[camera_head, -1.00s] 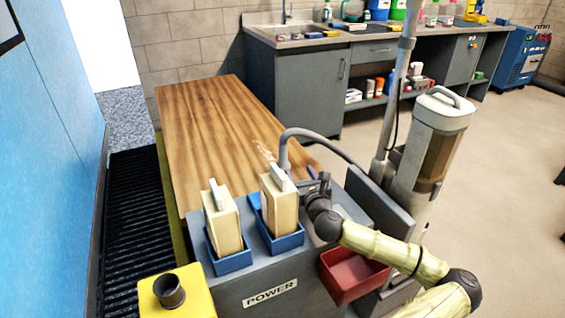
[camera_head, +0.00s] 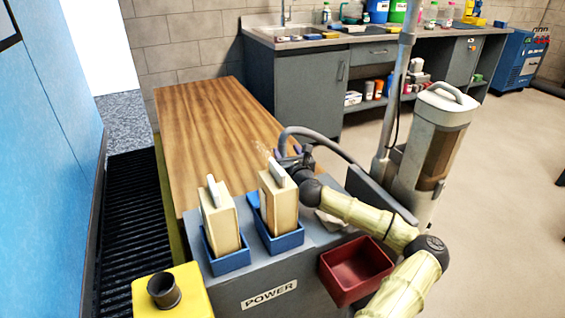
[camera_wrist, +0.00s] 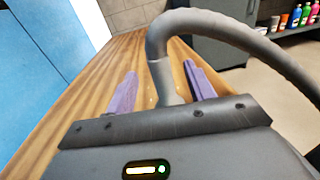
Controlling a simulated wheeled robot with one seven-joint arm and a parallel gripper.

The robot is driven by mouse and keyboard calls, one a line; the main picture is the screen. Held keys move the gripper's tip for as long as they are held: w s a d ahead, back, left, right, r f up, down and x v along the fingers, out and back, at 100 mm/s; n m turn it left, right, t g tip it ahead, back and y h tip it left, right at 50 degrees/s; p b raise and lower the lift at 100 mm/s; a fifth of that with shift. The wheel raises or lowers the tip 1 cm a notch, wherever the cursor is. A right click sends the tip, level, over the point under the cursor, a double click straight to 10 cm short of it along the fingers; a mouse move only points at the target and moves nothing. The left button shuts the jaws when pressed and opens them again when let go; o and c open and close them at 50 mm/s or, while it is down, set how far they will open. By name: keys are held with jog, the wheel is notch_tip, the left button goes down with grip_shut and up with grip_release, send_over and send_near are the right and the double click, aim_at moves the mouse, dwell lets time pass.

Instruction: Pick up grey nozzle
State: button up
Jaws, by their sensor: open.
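The grey nozzle (camera_wrist: 166,80) is the downturned end of a thick grey hose (camera_wrist: 225,30). In the wrist view it hangs between the two purple fingers of my gripper (camera_wrist: 162,88), with a visible space on each side. My gripper is open. The nozzle's lower tip is hidden behind my gripper's body in the wrist view.
Two cream blocks with handles (camera_head: 221,220) stand in blue trays (camera_head: 229,262) on a grey power box (camera_head: 300,290). A red bin (camera_head: 356,268) is at its right. A yellow block with a dark cup (camera_head: 165,292) is front left. A vacuum canister (camera_head: 435,140) stands right.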

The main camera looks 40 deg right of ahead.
aim_at(284, 148)
jog(key=shift+f+b+x, duration=0.15)
jog(key=shift+b+x, duration=0.35)
jog(key=shift+x, duration=0.8)
jog(key=shift+f+b+x, duration=0.15)
jog(key=shift+b+x, duration=0.3)
jog(key=shift+x, duration=0.9)
jog(key=shift+a, duration=0.1)
grip_shut()
